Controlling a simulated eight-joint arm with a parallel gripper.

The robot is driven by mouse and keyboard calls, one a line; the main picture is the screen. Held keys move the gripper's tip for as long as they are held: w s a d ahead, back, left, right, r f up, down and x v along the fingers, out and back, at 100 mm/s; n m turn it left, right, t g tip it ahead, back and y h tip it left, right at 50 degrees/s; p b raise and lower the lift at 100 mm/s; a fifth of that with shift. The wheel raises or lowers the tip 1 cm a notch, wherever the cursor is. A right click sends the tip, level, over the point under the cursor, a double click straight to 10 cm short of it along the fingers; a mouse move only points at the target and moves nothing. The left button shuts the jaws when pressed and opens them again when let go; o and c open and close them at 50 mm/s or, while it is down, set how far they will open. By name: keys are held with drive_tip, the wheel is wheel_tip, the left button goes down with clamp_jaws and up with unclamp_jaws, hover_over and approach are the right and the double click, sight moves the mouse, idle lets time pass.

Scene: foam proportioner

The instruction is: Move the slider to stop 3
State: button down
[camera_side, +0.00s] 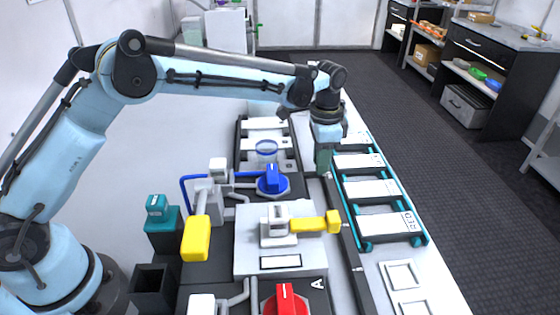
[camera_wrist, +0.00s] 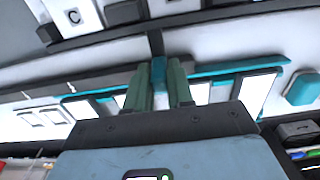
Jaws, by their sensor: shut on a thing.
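My gripper (camera_side: 323,168) is over the far part of a long dark rail (camera_side: 346,238) in the side view. Its two green fingers point down at the rail. In the wrist view my gripper (camera_wrist: 163,72) is shut on a narrow teal piece, which appears to be the slider (camera_wrist: 157,46), at the edge of the dark rail (camera_wrist: 225,15). The fingers hide most of the slider in the side view. I cannot read any stop numbers, so I cannot tell which stop it is at.
A teal rack with white panels (camera_side: 373,190) runs along the rail's right side. To the left stand a blue knob (camera_side: 272,181), a yellow-handled lever (camera_side: 318,223), a red knob (camera_side: 286,302) and a clear cup (camera_side: 266,151). White square plates (camera_side: 402,275) lie at the front right.

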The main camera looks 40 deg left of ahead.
drive_tip(key=s+d, duration=1.4)
drive_tip(key=shift+s, duration=0.1)
drive_tip(key=c, duration=1)
unclamp_jaws()
drive_tip(key=shift+c, duration=0.2)
drive_tip(key=shift+r, duration=0.1)
wheel_tip(320, 180, up, 12)
